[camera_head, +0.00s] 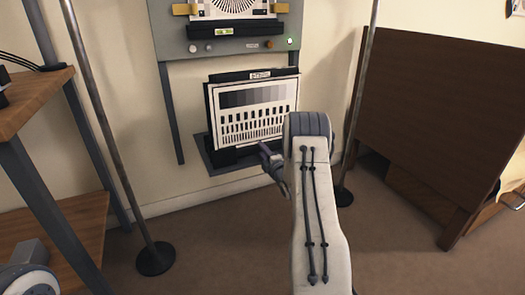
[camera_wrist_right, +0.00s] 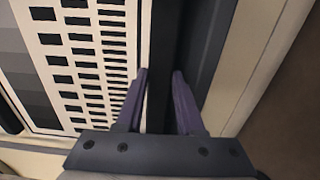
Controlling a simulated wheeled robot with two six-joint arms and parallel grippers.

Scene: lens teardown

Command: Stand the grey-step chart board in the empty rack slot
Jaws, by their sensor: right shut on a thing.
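The grey-step chart board (camera_head: 252,108) is a white panel with a grey step bar on top and rows of black blocks below. It stands nearly upright in the dark wall rack (camera_head: 218,162), low on the wall. My right gripper (camera_head: 270,158) is at the board's lower right, partly hidden behind my arm. In the right wrist view the board's face (camera_wrist_right: 85,60) fills the left, and the gripper fingers (camera_wrist_right: 160,95) are on either side of a dark strip along its edge, shut on it. Whether the board's bottom touches the rack floor is hidden. My left gripper is out of view.
Above hangs a grey panel (camera_head: 228,52) with a round chart target and a green light. Metal poles stand at left (camera_head: 110,140) and right (camera_head: 362,100). A wooden shelf (camera_head: 35,100) is at left, a dark brown board (camera_head: 440,110) at right.

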